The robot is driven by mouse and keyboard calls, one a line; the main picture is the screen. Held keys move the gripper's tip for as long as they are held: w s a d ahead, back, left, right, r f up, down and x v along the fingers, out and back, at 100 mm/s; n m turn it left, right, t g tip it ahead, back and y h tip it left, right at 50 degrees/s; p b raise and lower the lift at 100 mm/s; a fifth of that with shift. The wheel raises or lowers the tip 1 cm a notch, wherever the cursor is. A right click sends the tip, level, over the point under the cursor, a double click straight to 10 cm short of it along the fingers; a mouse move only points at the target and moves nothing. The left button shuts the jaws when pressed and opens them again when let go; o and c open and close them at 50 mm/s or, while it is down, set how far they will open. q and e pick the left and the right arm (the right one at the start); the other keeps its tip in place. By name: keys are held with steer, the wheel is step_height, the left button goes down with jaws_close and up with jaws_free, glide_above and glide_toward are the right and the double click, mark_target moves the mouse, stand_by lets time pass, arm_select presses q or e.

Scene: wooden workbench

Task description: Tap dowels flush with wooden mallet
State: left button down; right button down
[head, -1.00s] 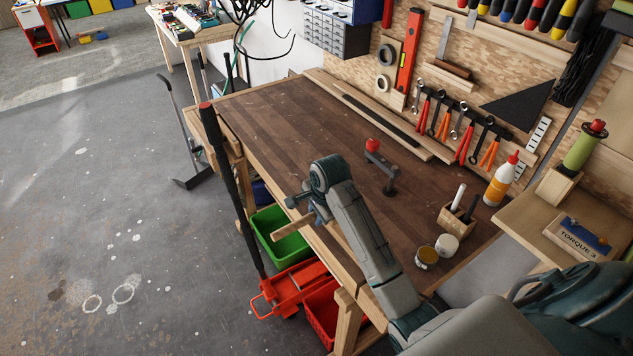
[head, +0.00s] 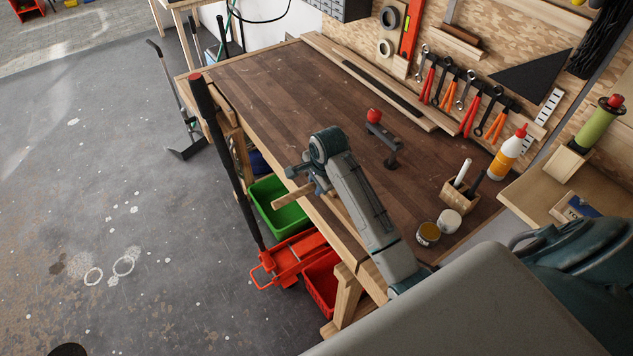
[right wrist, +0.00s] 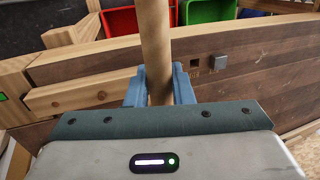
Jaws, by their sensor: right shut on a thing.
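My right gripper (head: 317,187) is shut on a pale wooden handle (head: 292,197) beside the bench's front edge. In the right wrist view the round handle (right wrist: 155,40) stands between the blue fingers of the right gripper (right wrist: 160,84) and runs out of the top of the picture. No mallet head can be made out in either view, so I cannot tell what the handle ends in. No dowels can be made out either. My left gripper is not in view.
The dark wooden workbench (head: 290,105) is mostly clear. A red-knobbed clamp (head: 383,138), a glue bottle (head: 507,152), a pen block (head: 460,194) and two small tins stand on it. Green (head: 277,207) and red (head: 322,284) bins sit below the front edge.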

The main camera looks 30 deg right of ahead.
step_height(320, 180, down, 4)
steer(key=shift+s+a+f+b, duration=0.1)
steer(key=shift+s+f+b, duration=0.1)
steer(key=shift+b, duration=0.15)
steer(key=shift+w+r+p, duration=0.1)
steer(key=shift+r+p, duration=0.3)
steer(key=shift+r, duration=1.6)
